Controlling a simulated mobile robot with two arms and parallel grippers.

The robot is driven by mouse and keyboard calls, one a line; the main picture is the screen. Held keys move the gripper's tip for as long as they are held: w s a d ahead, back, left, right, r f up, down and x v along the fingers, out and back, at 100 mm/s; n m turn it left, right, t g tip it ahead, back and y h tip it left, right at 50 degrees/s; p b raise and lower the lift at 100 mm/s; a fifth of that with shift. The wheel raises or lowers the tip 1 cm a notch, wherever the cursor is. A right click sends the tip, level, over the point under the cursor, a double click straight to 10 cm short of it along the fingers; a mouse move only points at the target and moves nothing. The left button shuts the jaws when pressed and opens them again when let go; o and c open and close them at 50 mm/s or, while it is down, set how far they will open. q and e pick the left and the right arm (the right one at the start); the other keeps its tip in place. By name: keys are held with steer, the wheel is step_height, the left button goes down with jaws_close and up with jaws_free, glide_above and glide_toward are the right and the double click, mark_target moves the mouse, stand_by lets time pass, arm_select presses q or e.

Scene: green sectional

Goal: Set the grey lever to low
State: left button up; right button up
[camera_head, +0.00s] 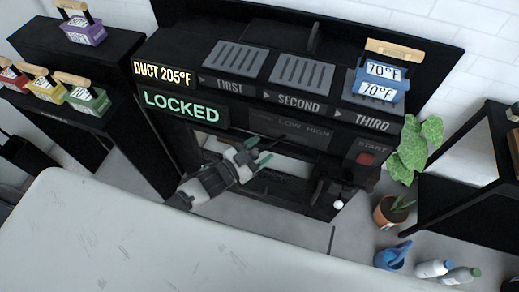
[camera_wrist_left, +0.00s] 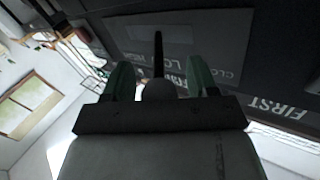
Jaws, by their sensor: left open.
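My left gripper (camera_head: 258,151) reaches in front of the black machine in the head view. Its two green-tipped fingers are apart. In the left wrist view, the gripper (camera_wrist_left: 158,82) has a rounded grey knob (camera_wrist_left: 158,90) on a dark stem between its fingers, which looks like the grey lever. I cannot tell whether the fingers touch it. In the head view the gripper hides most of the lever, so its setting cannot be told. A panel marked LOW HIGH (camera_head: 303,128) is just right of and above the gripper. My right gripper is not in view.
The green LOCKED sign (camera_head: 181,106) and DUCT 205°F sign (camera_head: 163,74) are on the machine's left. A red START button (camera_head: 366,158) and a white-knobbed lever (camera_head: 338,204) are at right. A pale table (camera_head: 150,240) fills the front. A potted plant (camera_head: 393,211) stands at right.

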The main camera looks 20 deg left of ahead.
arm_select(q)
steer(key=shift+c, duration=0.9)
jaws_close()
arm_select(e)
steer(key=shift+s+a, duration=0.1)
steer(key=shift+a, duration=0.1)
arm_select(q)
steer(key=shift+s+d, duration=0.1)
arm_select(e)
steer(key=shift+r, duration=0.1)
arm_select(q)
steer(key=s+d+n+t+y+p, duration=0.2)
steer(key=d+n+y, duration=0.2)
steer(key=d+y, duration=0.2)
steer(key=shift+t, duration=0.4)
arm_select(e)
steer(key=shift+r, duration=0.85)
